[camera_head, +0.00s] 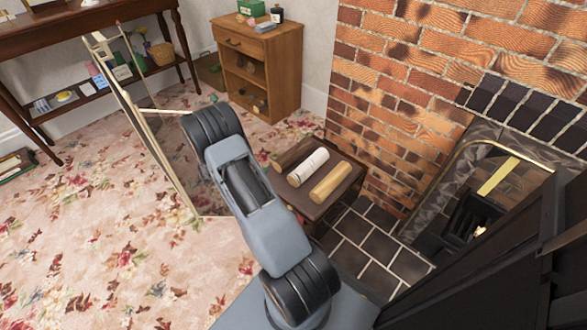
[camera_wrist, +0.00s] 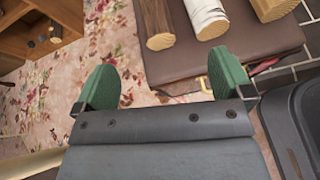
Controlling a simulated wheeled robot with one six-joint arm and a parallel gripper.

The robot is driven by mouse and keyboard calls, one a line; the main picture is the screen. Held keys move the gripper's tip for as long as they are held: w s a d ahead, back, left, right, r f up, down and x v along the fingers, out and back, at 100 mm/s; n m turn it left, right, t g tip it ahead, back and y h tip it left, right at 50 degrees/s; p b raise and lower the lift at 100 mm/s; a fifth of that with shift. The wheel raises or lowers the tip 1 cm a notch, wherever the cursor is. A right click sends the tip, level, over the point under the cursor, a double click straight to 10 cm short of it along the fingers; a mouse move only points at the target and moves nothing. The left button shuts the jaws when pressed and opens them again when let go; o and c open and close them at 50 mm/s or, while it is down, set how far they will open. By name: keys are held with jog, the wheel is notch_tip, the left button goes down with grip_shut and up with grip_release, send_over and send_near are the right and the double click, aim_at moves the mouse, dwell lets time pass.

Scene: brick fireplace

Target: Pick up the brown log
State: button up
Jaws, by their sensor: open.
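The brown log (camera_head: 291,152) lies on a small dark-topped stool (camera_head: 317,204), at the far left of a row of three logs. It also shows in the wrist view (camera_wrist: 156,22), end toward me, at the upper middle. A white-barked log (camera_head: 308,167) lies beside it, and a light tan log (camera_head: 331,181) beyond that. My gripper (camera_wrist: 164,65) is open and empty, its green fingers wide apart. In the wrist view the brown log is ahead of the gap between them, not between the fingers. In the head view my arm hides the gripper.
A brick fireplace (camera_head: 395,95) stands right of the stool, with a dark tiled hearth (camera_head: 375,245). A wooden cabinet (camera_head: 262,65) stands behind, a dark table (camera_head: 85,25) at the back left. A tilted framed panel (camera_head: 150,125) is left of my arm. Floral carpet is open at left.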

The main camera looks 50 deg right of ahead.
jog(key=n+b, duration=0.2)
send_near(281, 163)
jog(key=shift+t+h, duration=0.3)
jog(key=shift+h, duration=0.2)
jog(key=d+f+b, duration=0.2)
jog(key=d+f, duration=0.2)
jog(key=shift+d+f+b, duration=0.4)
jog(key=shift+w+b+x, duration=0.1)
jog(key=shift+b+x, duration=0.75)
jog(key=shift+x, duration=0.65)
jog(key=shift+w+b+x, duration=0.15)
jog(key=shift+b+x, duration=0.7)
jog(key=shift+x, duration=0.65)
jog(key=shift+r, duration=0.15)
jog(key=shift+c, duration=0.5)
jog(key=c, duration=1.2)
